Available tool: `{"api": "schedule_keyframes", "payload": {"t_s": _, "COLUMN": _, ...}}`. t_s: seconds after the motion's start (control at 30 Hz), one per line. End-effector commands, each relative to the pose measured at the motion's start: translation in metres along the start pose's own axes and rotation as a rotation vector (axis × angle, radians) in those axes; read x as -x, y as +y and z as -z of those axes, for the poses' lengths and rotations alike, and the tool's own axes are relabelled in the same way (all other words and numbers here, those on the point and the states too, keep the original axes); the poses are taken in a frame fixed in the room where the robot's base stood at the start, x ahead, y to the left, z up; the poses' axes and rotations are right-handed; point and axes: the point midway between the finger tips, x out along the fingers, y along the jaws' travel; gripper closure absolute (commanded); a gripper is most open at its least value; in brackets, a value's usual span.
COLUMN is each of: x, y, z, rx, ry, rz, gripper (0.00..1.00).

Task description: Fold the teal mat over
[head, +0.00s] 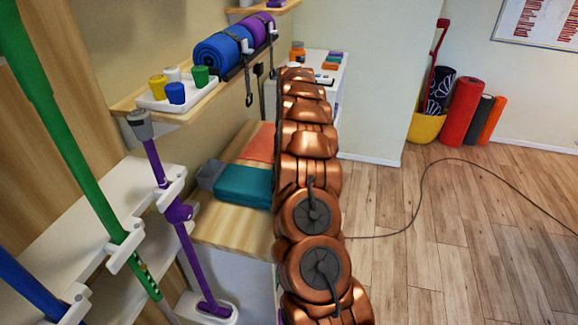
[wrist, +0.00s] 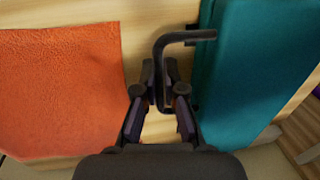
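The teal mat (head: 244,186) lies on a wooden top as a thick flat piece, its right end hidden behind my arm in the head view. In the wrist view the teal mat (wrist: 255,75) fills the right side. My gripper (wrist: 159,122) is open, its two purple-padded fingers apart above bare wood left of the mat. A dark bent rod (wrist: 157,72) shows between the fingers, its top turned right towards the mat; I cannot tell whether it touches the mat or a finger. My gripper is hidden in the head view.
An orange cloth (wrist: 60,90) lies left of my gripper, with bare wood between it and the mat. A grey box (head: 210,175) stands beside the mat. A wall shelf (head: 165,118) with a tray, cups and rolled mats is above. Dark hooks (head: 249,95) hang from it.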

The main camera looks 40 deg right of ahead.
Motion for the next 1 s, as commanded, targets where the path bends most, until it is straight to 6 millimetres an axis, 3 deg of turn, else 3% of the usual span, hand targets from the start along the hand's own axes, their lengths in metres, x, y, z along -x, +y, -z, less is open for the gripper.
{"api": "schedule_keyframes", "payload": {"t_s": 0.23, "x": -0.003, "y": 0.000, "z": 0.000, "rx": 0.001, "ry": -0.002, "rz": 0.002, "gripper": 0.66}}
{"api": "schedule_keyframes", "payload": {"t_s": 0.67, "x": 0.005, "y": 0.001, "z": 0.000, "rx": 0.000, "ry": -0.001, "rz": 0.000, "gripper": 0.66}}
{"api": "schedule_keyframes", "payload": {"t_s": 1.0, "x": 0.047, "y": 0.002, "z": 0.001, "rx": 0.000, "ry": 0.001, "rz": -0.004, "gripper": 0.66}}
